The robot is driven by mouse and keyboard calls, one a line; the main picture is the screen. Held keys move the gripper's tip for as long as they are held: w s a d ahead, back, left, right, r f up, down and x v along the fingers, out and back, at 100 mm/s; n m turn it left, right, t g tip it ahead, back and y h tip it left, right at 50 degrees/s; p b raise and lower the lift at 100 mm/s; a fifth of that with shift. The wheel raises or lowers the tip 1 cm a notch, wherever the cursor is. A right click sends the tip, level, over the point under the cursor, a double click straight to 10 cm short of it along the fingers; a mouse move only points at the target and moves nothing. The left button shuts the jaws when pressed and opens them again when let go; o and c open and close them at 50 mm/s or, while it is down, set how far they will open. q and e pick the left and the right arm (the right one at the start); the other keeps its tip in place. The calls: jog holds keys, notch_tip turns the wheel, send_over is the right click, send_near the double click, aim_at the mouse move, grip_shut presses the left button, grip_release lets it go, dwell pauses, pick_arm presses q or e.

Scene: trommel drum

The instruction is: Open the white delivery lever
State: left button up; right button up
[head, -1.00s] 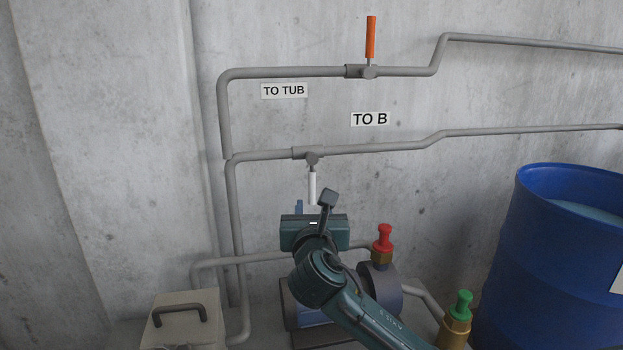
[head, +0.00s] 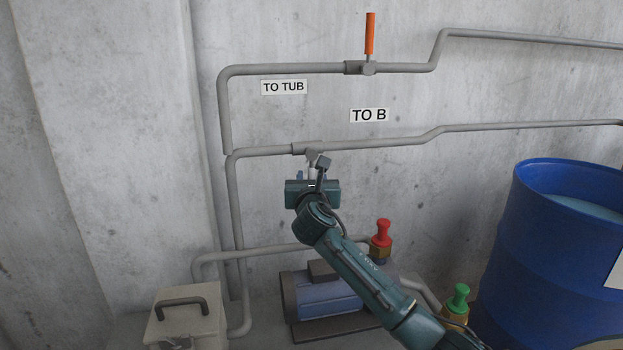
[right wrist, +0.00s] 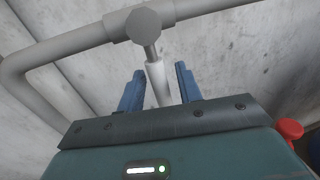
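The white delivery lever (right wrist: 158,84) hangs down from the valve (right wrist: 144,24) on the lower wall pipe. In the head view most of the lever (head: 311,172) is hidden behind my right gripper (head: 305,177). In the right wrist view my right gripper (right wrist: 160,86) is open, with its two blue fingers on either side of the lever. A gap shows between the lever and each finger. The lever's lower end is hidden behind the gripper body. My left gripper is in neither current view.
An orange lever (head: 370,34) stands upright on the upper pipe. Below are a blue pump (head: 325,297), a red knob (head: 382,232), a green knob (head: 459,297) and a beige box (head: 187,315). A blue barrel (head: 545,250) stands at right.

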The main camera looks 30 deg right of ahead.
jog(key=shift+c, duration=0.3)
grip_shut()
dwell(0.3)
